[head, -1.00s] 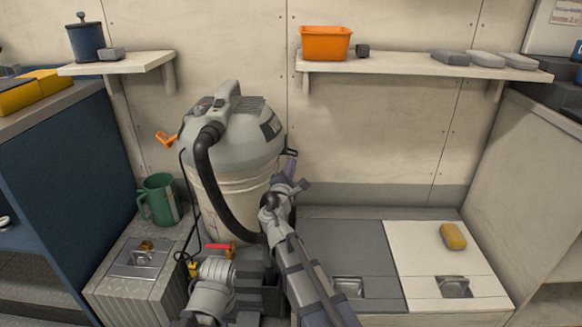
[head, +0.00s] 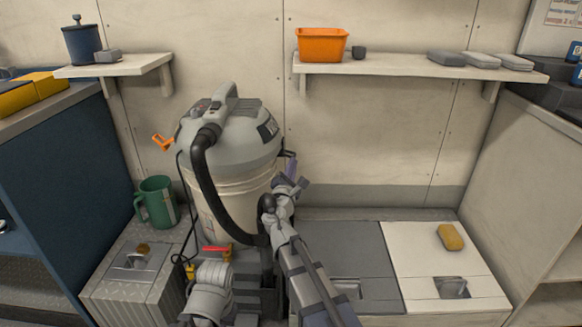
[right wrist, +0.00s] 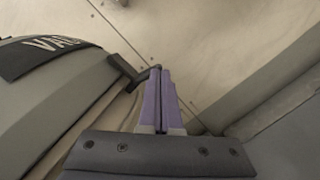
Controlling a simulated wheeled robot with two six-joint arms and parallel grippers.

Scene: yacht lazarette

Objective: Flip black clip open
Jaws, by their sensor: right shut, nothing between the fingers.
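The black clip (head: 290,153) is on the right side of the grey vacuum's lid (head: 232,140), at the lid's lower edge. In the right wrist view the black clip (right wrist: 140,78) juts out from the lid, its outer end close to the purple fingertips. My right gripper (head: 290,166) is shut and empty, just below and beside the clip. In the right wrist view its fingers (right wrist: 163,85) are pressed together; I cannot tell whether they touch the clip. An orange clip (head: 162,142) sticks outward on the lid's left side.
The vacuum's black hose (head: 205,190) curves down its front, left of my right arm. A green mug (head: 157,203) stands on the left locker. A yellow sponge (head: 451,237) lies on the right-hand white lid.

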